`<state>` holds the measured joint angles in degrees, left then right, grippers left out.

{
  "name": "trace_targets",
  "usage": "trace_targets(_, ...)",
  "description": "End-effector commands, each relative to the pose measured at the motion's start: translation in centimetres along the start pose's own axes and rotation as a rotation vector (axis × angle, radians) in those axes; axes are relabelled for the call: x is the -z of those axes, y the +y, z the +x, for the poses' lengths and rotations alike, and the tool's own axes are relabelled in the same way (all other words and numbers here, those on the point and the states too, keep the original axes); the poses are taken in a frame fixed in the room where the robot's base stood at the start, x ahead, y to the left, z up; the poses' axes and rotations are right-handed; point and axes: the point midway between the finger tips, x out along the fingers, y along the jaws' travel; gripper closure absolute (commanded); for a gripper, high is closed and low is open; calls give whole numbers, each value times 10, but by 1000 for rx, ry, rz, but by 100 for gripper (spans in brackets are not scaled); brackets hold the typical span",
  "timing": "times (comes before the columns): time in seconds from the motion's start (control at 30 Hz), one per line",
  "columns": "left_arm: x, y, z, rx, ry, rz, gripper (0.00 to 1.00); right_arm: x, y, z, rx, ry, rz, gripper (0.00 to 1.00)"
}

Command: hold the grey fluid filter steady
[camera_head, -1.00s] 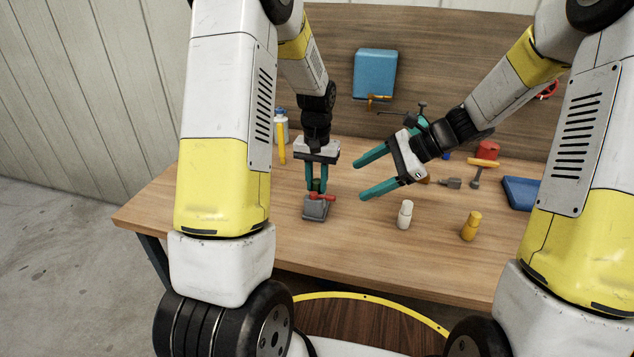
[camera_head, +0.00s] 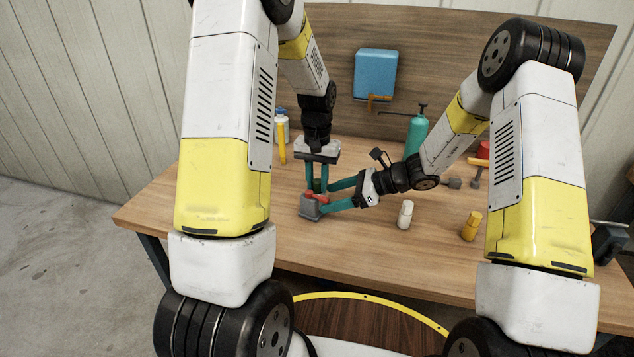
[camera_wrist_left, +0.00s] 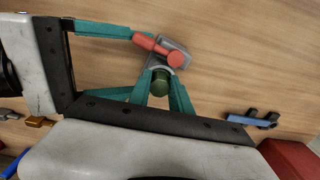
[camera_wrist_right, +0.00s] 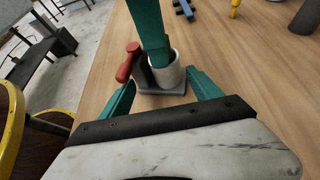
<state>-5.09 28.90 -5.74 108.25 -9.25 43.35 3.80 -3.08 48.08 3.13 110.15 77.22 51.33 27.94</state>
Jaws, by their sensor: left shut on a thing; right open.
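The grey fluid filter, as I take it, is the short pale grey cylinder (camera_wrist_right: 176,72) in the right wrist view; a dark green round top (camera_wrist_left: 160,84) shows in the left wrist view. It stands at a grey block (camera_head: 309,211) with a flat base and a red lever (camera_wrist_right: 127,62). Whether they are one piece I cannot tell. My left gripper (camera_head: 317,188) points down and is shut on the filter from above, its fingers partly hiding it. My right gripper (camera_head: 325,198) comes from the right, open, one finger either side of the block and filter; contact is unclear.
A white bottle (camera_head: 405,214) and a yellow bottle (camera_head: 470,226) stand right of my right gripper. A teal cylinder (camera_head: 416,133) stands behind my right arm. A yellow tube (camera_head: 282,142) stands at the back left. The table front is clear.

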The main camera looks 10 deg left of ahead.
Motion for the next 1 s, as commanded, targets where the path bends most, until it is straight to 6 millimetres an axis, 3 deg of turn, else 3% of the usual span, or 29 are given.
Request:
trace_targets(0.3, 0, 0, 0, -1, -1, 0, 100, 0, 0, 36, -1, 1, 0, 27)
trace_targets(0.73, 0, 0, 0, -1, 0, 0, 100, 0, 0, 43, -1, 0, 0, 27)
trace_targets(0.9, 0, 0, 0, 0, 0, 0, 100, 0, 0, 43, 0, 0, 0, 58)
trace_targets(1.0, 0, 0, 0, -1, 0, 0, 100, 0, 1, 43, -1, 0, 0, 65)
